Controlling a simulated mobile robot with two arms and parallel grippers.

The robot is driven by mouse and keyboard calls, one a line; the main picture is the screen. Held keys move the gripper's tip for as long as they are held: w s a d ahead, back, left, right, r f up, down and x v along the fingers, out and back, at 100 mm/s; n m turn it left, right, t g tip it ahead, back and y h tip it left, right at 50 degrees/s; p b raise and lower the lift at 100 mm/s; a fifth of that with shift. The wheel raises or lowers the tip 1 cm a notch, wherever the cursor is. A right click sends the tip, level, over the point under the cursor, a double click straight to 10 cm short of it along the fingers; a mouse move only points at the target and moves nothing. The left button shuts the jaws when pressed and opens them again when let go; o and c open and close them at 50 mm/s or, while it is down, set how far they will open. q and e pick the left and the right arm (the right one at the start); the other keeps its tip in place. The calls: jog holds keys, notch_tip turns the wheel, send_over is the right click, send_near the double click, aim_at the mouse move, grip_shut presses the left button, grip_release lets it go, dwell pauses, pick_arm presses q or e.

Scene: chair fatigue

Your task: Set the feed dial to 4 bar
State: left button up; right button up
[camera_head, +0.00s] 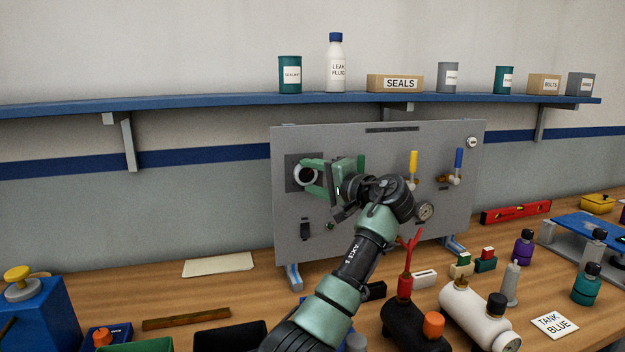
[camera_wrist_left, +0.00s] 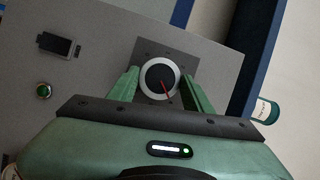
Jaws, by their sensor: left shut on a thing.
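The feed dial (camera_head: 306,175) is a round black knob with a pale ring on a dark square plate, at the left of the grey panel (camera_head: 345,245). In the left wrist view the dial (camera_wrist_left: 160,78) shows a red pointer line; no scale figures can be read. My left gripper (camera_head: 311,177) is at the dial, with its green fingers on either side of it. In the left wrist view the fingers (camera_wrist_left: 160,88) are shut on the dial's rim. My right gripper is not in view.
Below, the bench holds a black tank (camera_head: 405,325) and a white tank (camera_head: 475,312). A blue shelf (camera_head: 200,104) runs above.

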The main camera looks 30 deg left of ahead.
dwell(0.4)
pick_arm(q)
jog(key=o, duration=1.4)
jog(key=b+v, duration=0.1)
jog(key=v, duration=0.7)
jog(key=shift+b, duration=0.3)
jog(key=shift+a+r, duration=0.1)
